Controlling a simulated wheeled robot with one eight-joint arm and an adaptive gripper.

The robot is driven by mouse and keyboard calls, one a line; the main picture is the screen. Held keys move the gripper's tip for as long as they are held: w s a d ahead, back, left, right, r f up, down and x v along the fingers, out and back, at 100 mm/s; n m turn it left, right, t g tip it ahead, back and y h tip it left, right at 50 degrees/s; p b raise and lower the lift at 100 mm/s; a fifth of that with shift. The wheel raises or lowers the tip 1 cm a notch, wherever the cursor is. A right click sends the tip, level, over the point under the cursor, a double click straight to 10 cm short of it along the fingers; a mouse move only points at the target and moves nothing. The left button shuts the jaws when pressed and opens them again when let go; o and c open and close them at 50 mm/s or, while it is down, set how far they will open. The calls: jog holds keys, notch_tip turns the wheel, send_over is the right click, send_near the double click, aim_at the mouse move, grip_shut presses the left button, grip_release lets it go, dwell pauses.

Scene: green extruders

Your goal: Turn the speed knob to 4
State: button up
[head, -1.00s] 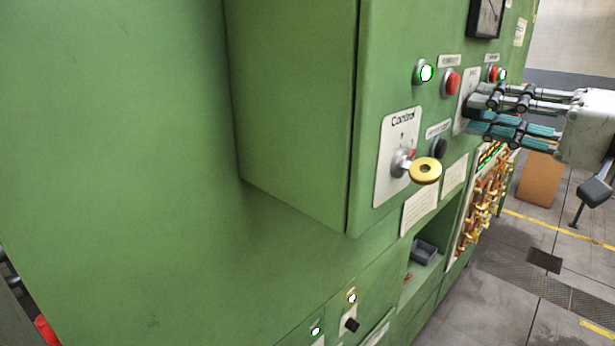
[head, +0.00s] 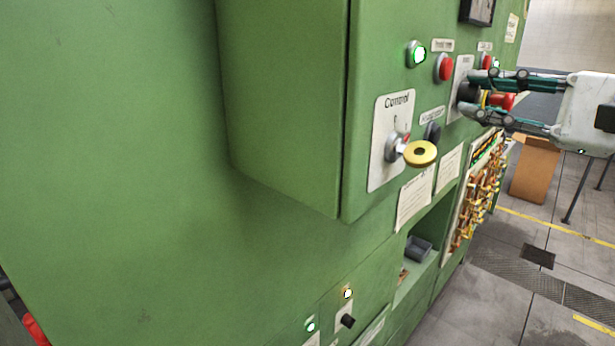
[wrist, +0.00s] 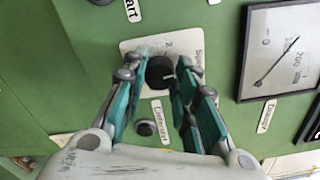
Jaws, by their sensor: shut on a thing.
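The speed knob (wrist: 160,75) is a round black knob on a pale plate (wrist: 150,45) labelled "Speed" on the green panel. A "2" shows on the plate; I cannot clearly read the knob's setting. My gripper (wrist: 160,66) has its teal fingers on either side of the knob, closed on it. In the head view my gripper (head: 468,94) reaches in from the right, with one finger above and one below the dark knob (head: 466,93). The fingers partly hide the knob and plate there.
A control switch with a yellow tag (head: 420,154) sticks out to the left. A red button (head: 444,68) and lit green lamp (head: 417,54) are above it.

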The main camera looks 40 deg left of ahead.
jog(key=shift+w+m, duration=0.15)
jog(key=shift+m, duration=0.55)
jog(key=o, duration=1)
jog(key=shift+o, duration=0.2)
jog(key=shift+d, duration=0.1)
jog(key=s+d, duration=0.1)
jog(key=d, duration=1.1)
jog(key=shift+a, duration=0.1)
